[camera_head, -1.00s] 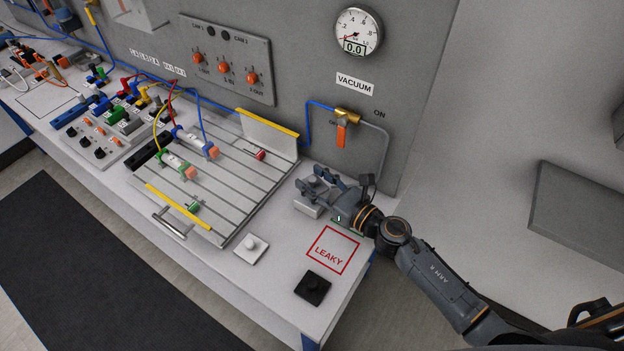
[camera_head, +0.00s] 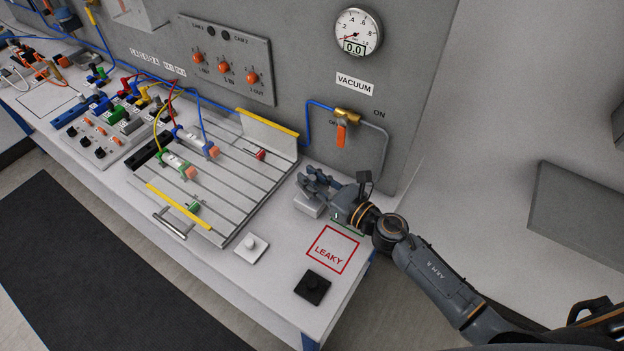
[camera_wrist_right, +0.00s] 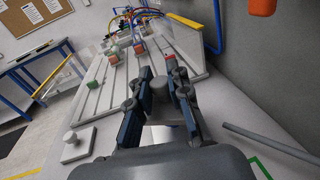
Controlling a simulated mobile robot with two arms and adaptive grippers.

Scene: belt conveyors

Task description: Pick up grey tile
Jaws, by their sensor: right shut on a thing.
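The grey tile (camera_head: 308,207) is on the bench top beside the slotted plate, partly hidden under my right gripper. In the right wrist view the tile's round knob (camera_wrist_right: 159,88) stands up between the fingers, and its base (camera_wrist_right: 165,134) shows below them. My right gripper (camera_head: 314,181) is shut on this knob, with a blue-padded finger on each side, as also seen in the right wrist view (camera_wrist_right: 160,95). I cannot tell a gap between tile and bench. My left gripper is not in view.
A white tile (camera_head: 251,248) and a black tile (camera_head: 312,287) lie nearer the front edge, beside a red "LEAKY" square (camera_head: 333,249). The slotted plate (camera_head: 225,178) holds several small parts. The wall with the vacuum valve (camera_head: 346,116) rises close behind the gripper.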

